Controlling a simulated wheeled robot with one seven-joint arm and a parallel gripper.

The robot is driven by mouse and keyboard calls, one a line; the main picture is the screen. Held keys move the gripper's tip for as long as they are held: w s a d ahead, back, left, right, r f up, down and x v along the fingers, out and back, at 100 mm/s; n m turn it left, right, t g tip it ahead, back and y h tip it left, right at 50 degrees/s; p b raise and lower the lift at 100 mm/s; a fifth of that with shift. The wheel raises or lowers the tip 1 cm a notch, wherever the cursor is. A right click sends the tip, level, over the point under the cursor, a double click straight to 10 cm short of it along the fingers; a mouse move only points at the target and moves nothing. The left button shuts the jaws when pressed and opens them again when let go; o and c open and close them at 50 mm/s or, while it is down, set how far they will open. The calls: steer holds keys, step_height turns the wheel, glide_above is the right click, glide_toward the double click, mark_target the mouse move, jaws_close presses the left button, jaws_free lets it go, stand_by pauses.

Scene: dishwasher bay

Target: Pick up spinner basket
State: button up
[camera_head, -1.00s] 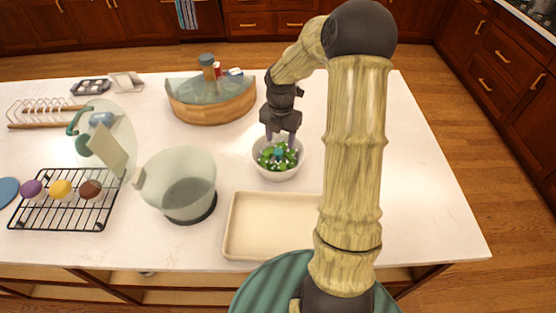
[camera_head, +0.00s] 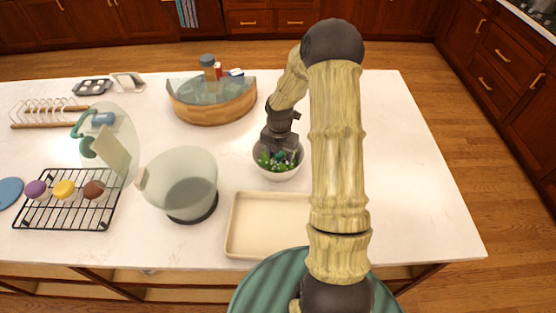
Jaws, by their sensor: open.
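The spinner basket, seen as a white round bowl (camera_head: 278,174) with leafy greens in it, stands upright on the white counter just right of centre. My gripper (camera_head: 279,153) is open and points down at the basket from above, low over its far side. Its fingertips are at the level of the greens or the rim, and I cannot tell whether they touch. A small teal spot shows among the greens. Part of the basket's far rim is hidden by my gripper.
A translucent spinner bowl (camera_head: 182,178) stands left of the basket. A clear lid with a green handle (camera_head: 84,124) leans over a black rack (camera_head: 62,212). A beige tray (camera_head: 268,226) lies in front, and a wooden-sided container (camera_head: 213,107) stands behind. Counter to the right is clear.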

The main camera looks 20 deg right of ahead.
steer(key=shift+w+a+f, duration=0.1)
steer(key=shift+a+f, duration=0.05)
steer(key=shift+f, duration=1.15)
steer(key=c, duration=1.1)
steer(key=shift+r, duration=0.15)
step_height(320, 180, up, 10)
steer(key=shift+f+b, duration=0.1)
steer(key=shift+b, duration=0.7)
